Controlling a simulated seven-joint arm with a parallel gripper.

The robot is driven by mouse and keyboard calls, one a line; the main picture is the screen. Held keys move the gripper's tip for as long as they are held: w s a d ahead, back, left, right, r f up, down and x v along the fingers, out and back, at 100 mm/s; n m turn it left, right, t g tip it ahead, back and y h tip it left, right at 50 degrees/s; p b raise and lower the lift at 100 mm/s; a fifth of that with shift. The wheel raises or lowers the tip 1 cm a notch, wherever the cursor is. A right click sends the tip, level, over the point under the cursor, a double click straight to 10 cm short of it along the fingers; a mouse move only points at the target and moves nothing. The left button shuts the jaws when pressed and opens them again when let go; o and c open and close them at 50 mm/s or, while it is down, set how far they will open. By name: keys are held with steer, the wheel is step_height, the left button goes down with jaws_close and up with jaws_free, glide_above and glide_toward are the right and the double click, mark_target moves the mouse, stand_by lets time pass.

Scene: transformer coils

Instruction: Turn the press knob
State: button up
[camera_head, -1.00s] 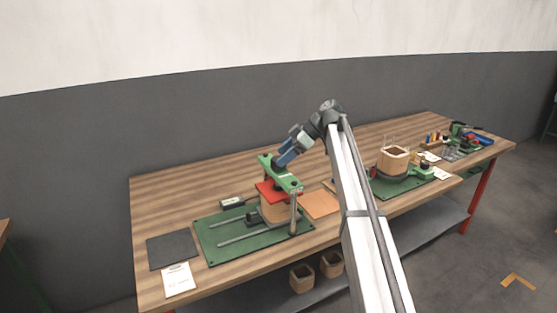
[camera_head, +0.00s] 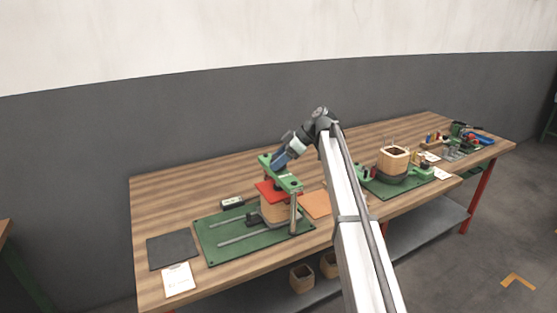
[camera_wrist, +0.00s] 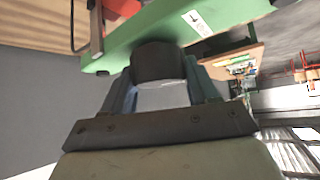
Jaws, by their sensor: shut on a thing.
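The press stands on a green base plate (camera_head: 225,250) at the left part of the bench. It has a green top beam (camera_head: 287,180), a red plate (camera_head: 268,190) under it and a wooden coil block (camera_head: 273,211) below that. My gripper (camera_head: 280,161) is at the top of the press, over the beam. In the wrist view my gripper (camera_wrist: 160,88) is shut on the dark round press knob (camera_wrist: 158,60), next to the green beam (camera_wrist: 175,25) with its white label. The knob is hidden behind my gripper in the head view.
A dark mat (camera_head: 171,251) and a white card (camera_head: 178,279) lie at the bench's left end. An orange pad (camera_head: 315,204) lies right of the press. A second wooden coil block (camera_head: 393,158) stands farther right, past my arm. Wooden blocks (camera_head: 302,278) sit on the lower shelf.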

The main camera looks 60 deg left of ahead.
steer(key=c, duration=0.3)
steer(key=shift+c, duration=0.2)
steer(key=shift+m+y, duration=0.3)
